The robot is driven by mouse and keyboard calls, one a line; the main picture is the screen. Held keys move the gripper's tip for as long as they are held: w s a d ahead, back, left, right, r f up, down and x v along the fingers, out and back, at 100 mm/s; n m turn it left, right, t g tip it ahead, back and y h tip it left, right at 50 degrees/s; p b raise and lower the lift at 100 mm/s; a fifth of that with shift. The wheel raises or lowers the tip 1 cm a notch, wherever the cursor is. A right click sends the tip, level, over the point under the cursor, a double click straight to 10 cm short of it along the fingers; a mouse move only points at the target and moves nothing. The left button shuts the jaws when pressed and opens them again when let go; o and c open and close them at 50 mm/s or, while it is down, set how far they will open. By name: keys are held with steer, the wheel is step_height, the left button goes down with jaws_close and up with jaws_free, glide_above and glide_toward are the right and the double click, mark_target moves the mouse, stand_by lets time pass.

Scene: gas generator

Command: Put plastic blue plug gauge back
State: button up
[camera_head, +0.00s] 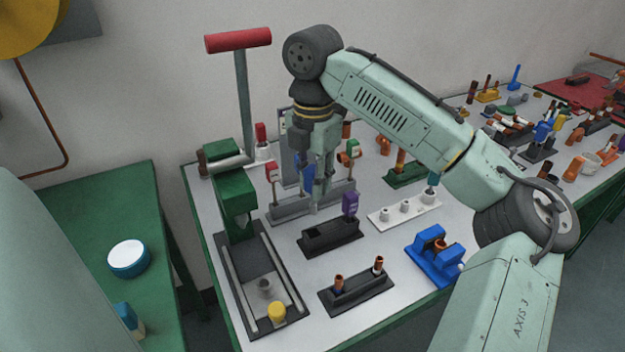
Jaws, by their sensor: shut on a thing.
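My gripper (317,192) points straight down over the grey rack (286,214) near the middle of the table. It is shut on the blue plug gauge (308,176), whose blue body shows at the left of the fingers. The fingers hide part of the gauge and the middle of the rack. I cannot tell whether the gauge's lower end is in the rack or just above it. A red-topped gauge (271,172) stands at the rack's left end, and a green-topped piece (352,149) shows near its right end.
A black holder with a purple gauge (350,204) stands close in front of the rack. A white holder (383,219), a blue stand (436,263) and another black holder (356,295) are nearby. A green press (234,200) stands at left. My arm crosses the right side.

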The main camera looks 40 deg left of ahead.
mark_target(313, 203)
steer(key=shift+f+b, duration=0.65)
steer(key=shift+f, duration=1.6)
steer(key=shift+p, duration=0.8)
steer(key=shift+f, duration=0.25)
steer(key=shift+f+b, duration=1.25)
steer(key=shift+f, duration=1.25)
steer(key=o, duration=1)
